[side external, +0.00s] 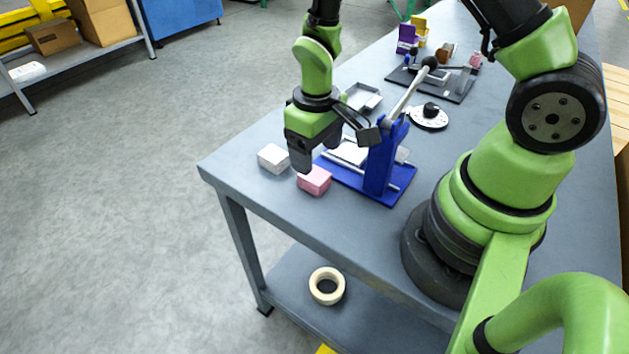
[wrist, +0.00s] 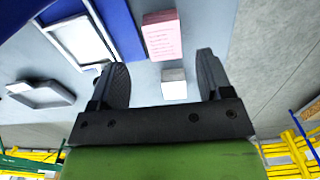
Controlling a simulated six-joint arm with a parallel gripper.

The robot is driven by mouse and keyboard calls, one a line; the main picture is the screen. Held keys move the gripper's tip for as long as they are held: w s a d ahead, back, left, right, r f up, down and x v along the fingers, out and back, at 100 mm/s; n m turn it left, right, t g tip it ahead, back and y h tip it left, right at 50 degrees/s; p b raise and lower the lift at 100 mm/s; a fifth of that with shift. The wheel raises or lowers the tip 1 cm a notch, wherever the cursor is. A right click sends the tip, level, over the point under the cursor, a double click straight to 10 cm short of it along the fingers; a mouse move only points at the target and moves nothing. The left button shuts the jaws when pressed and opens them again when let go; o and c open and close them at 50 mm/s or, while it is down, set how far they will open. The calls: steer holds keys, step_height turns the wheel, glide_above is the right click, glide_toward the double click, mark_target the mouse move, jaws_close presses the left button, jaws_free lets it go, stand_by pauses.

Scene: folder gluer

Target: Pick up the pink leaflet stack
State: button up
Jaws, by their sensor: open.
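The pink leaflet stack (side external: 314,181) is a small pink block on the grey table, near its front edge, just left of the blue press base. In the wrist view the pink stack (wrist: 162,36) lies beyond the fingertips, roughly between their lines. My gripper (side external: 306,158) is above the table, with its fingers pointing down, close over the area of the pink and white stacks. In the wrist view my gripper (wrist: 163,78) shows two spread fingers with nothing held between them. A white stack (side external: 273,158) lies left of the pink one; it also shows in the wrist view (wrist: 174,84).
The blue press (side external: 381,170) with its long lever stands right beside the pink stack. A grey tray (side external: 363,97) lies behind it, with a round dial (side external: 428,117) to the right. The table's left corner is clear.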

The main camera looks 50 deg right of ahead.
mark_target(300, 184)
steer(key=f, duration=0.5)
steer(key=shift+a+f, duration=0.1)
steer(key=shift+a, duration=0.15)
steer(key=c, duration=1)
